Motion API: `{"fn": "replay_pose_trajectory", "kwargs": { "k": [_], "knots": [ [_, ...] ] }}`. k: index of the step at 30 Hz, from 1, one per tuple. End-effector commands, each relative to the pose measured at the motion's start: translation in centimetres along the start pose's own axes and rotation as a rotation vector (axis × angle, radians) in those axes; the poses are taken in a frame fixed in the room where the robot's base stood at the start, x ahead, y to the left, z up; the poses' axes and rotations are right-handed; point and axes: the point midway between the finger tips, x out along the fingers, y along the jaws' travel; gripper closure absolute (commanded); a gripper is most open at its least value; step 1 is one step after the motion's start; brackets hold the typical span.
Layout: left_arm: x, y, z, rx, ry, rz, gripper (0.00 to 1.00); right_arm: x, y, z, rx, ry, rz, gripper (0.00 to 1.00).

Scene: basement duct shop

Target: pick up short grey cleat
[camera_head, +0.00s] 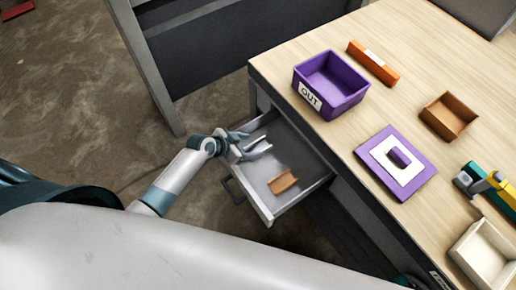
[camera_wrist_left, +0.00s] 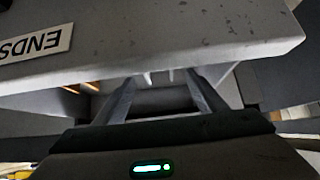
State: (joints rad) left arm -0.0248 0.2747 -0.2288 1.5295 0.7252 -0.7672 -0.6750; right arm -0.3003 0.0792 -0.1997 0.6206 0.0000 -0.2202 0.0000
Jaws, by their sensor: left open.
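My left gripper (camera_head: 259,145) is open over the pulled-out grey drawer (camera_head: 318,184), with its fingers reaching inside. A small pale grey piece (camera_head: 254,142), which looks like the short grey cleat, shows between or just under the fingers. The fingers partly hide it, and I cannot tell if they touch it. In the left wrist view the two fingers (camera_wrist_left: 163,93) are apart, with dark grey shapes between them that are too dim to name. The drawer's labelled front panel (camera_wrist_left: 190,42) fills the upper part of that view. My right gripper is not in view.
A brown piece (camera_head: 283,182) lies in the drawer near its front. On the wooden desk (camera_head: 310,50) are a purple OUT bin (camera_head: 345,98), an orange bar (camera_head: 373,63), a brown tray (camera_head: 432,124), a purple mat (camera_head: 372,143) and a cream box (camera_head: 462,250).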

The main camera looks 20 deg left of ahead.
Motion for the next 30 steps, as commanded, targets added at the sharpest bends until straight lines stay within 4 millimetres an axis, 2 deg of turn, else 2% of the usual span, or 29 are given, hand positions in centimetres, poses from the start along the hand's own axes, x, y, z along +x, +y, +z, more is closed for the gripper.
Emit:
{"fn": "replay_pose_trajectory", "kwargs": {
  "k": [8,21,30],
  "knots": [
    [1.0,0.1,0.1,-0.003,-0.001,0.001,0.35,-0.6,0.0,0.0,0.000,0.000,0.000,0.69],
    [4.9,0.3,0.3,-0.003,0.000,0.000,0.35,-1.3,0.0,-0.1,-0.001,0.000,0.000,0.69],
    [5.2,0.3,0.3,-0.001,0.000,0.000,0.35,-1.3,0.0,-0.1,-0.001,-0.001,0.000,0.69]
  ]
}}
